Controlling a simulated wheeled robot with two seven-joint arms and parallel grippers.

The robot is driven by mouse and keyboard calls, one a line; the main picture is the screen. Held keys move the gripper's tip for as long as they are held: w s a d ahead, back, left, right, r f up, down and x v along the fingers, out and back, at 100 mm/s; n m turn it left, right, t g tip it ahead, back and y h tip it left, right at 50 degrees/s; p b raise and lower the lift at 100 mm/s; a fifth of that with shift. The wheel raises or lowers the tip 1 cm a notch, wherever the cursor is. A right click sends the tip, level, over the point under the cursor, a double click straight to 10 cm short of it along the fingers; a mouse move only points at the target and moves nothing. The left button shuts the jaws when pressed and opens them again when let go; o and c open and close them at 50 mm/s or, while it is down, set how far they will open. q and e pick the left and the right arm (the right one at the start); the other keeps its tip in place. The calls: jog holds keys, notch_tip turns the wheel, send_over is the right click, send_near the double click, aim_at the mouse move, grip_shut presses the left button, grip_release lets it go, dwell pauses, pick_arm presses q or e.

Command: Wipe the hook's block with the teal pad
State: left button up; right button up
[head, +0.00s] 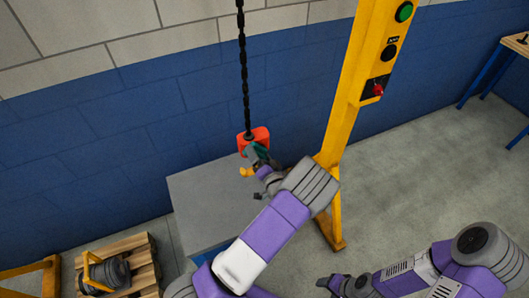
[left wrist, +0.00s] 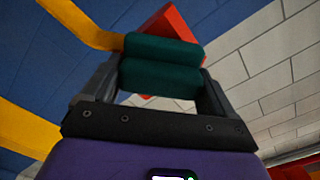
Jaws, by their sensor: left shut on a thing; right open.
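The red hook block (head: 262,134) hangs on a black chain above a grey surface in the head view. A small yellow hook part (head: 246,171) shows below it. The teal pad (head: 259,151) is at the block's lower front. My left gripper (head: 262,162) is shut on the pad. In the left wrist view the teal pad (left wrist: 160,78) sits between the fingers, with the red block (left wrist: 174,22) right behind it. I cannot tell whether pad and block touch. My right gripper (head: 332,284) is open and low at the bottom edge, away from the block.
The black chain (head: 244,70) runs up out of view. A yellow post (head: 352,95) with buttons stands right of the block. A grey-topped box (head: 205,205) is below. A wooden pallet (head: 140,262) lies at lower left.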

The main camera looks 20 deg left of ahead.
pick_arm(q)
jog(key=shift+s+a, duration=1.3)
jog(key=shift+s, duration=0.1)
jog(key=shift+d, duration=0.1)
jog(key=shift+p+v, duration=0.4)
jog(key=shift+v, duration=2.5)
jog(key=shift+s, duration=0.1)
jog(key=v, duration=0.3)
